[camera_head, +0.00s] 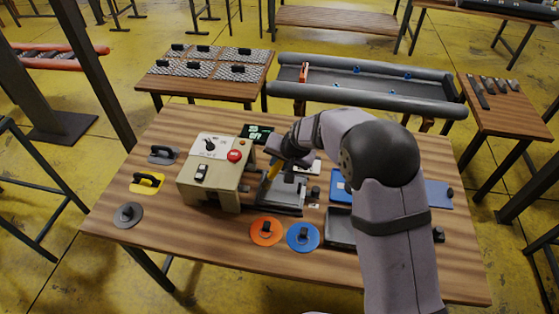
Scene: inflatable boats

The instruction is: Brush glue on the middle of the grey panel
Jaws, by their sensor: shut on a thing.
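My gripper (286,160) is shut on a brush with a yellow handle (273,170), just right of the beige machine. The brush points down and left over a grey panel (288,196) that lies on a dark base. The brush's lower end is small in the view, so I cannot tell whether it touches the panel. Part of the panel is hidden behind the brush and gripper. I cannot make out any glue on it. A dark grey tray-like piece (340,230) lies to the right, partly hidden by my arm.
A beige machine (206,185) with a red button stands left on the wooden table (180,240). Orange (265,231) and blue (303,237) discs lie in front. A blue panel (435,194) lies right, partly behind my arm. A grey inflatable boat (365,88) stands behind.

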